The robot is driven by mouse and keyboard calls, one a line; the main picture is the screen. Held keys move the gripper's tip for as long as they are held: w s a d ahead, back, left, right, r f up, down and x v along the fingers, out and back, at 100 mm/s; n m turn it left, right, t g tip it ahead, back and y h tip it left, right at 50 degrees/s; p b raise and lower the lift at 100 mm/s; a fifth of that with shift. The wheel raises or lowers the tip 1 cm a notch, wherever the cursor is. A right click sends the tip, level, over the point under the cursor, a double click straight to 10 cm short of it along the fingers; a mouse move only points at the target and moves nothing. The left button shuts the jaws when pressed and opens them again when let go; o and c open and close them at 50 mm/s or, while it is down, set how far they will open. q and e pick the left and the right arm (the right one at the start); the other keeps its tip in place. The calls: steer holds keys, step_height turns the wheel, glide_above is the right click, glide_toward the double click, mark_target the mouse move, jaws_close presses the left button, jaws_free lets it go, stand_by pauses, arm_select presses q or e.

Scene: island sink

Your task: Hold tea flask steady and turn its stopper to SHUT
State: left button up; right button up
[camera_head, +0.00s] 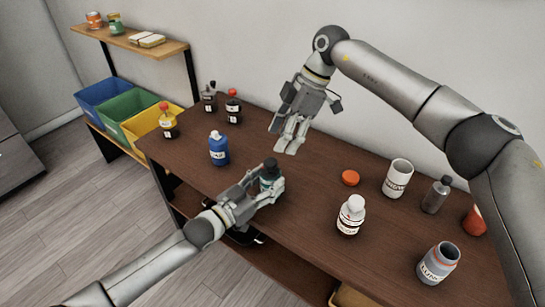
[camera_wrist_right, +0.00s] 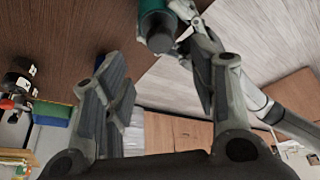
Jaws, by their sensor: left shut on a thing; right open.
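The tea flask (camera_head: 268,183), a teal bottle with a dark grey stopper (camera_head: 270,165), stands upright on the brown table near its front edge. My left gripper (camera_head: 262,190) is shut around the flask's body from the front left. My right gripper (camera_head: 289,146) is open and empty, above the table behind the flask, apart from the stopper. In the right wrist view the flask (camera_wrist_right: 180,8) and its stopper (camera_wrist_right: 157,32) show at the top, beyond the open fingers of my right gripper (camera_wrist_right: 158,75). I cannot read any SHUT mark.
A blue bottle (camera_head: 218,149) stands left of the flask. A white bottle (camera_head: 351,215), an orange lid (camera_head: 350,177), a white jar (camera_head: 397,178) and a grey jar (camera_head: 438,263) are to the right. Dark bottles (camera_head: 233,106) stand at the back left. Coloured bins (camera_head: 128,112) sit beyond the table.

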mark_target(271, 161)
steer(key=x, duration=0.7)
steer(key=shift+a+f, duration=0.1)
steer(key=shift+f, duration=0.25)
steer(key=shift+c, duration=0.4)
steer(key=c, duration=0.9)
